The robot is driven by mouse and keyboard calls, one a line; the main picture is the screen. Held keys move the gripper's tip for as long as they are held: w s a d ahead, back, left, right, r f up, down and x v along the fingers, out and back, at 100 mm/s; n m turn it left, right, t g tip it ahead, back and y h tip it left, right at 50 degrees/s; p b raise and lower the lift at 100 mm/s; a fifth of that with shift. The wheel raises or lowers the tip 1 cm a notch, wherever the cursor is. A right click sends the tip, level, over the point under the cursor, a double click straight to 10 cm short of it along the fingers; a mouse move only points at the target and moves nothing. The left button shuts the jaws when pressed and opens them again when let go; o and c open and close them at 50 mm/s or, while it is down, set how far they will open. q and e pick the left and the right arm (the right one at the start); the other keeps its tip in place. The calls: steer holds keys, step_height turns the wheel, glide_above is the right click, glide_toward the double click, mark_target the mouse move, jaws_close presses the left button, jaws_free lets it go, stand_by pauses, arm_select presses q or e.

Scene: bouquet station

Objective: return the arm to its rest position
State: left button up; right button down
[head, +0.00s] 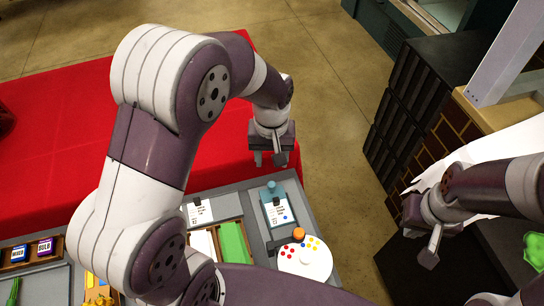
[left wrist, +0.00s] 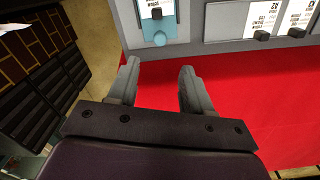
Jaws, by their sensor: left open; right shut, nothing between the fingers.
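My left arm rises in the left and middle of the head view and bends down to my left gripper (head: 271,160). That gripper is open and empty above the red cloth, close to the far edge of the grey station board (head: 240,192). In the left wrist view its two fingers (left wrist: 158,75) are apart with nothing between them, over the red cloth (left wrist: 235,100). My right gripper (head: 431,250) is at the right of the head view, shut and empty, above a dark surface.
A teal card holder (head: 272,197) stands near the left gripper and also shows in the left wrist view (left wrist: 160,30). A white round palette (head: 304,262) with coloured dots and a green block (head: 233,243) lie nearer. Black crates (head: 398,120) stand to the right; floor is clear between.

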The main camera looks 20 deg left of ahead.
arm_select(q)
steer(key=s+a+r+m+t, duration=0.1)
steer(key=s+a+m, duration=0.2)
steer(key=s, duration=0.6)
steer(key=shift+s+a+r, duration=0.15)
steer(key=shift+a+r, duration=0.2)
steer(key=shift+a, duration=0.35)
steer(key=shift+s, duration=0.1)
steer(key=shift+c, duration=0.7)
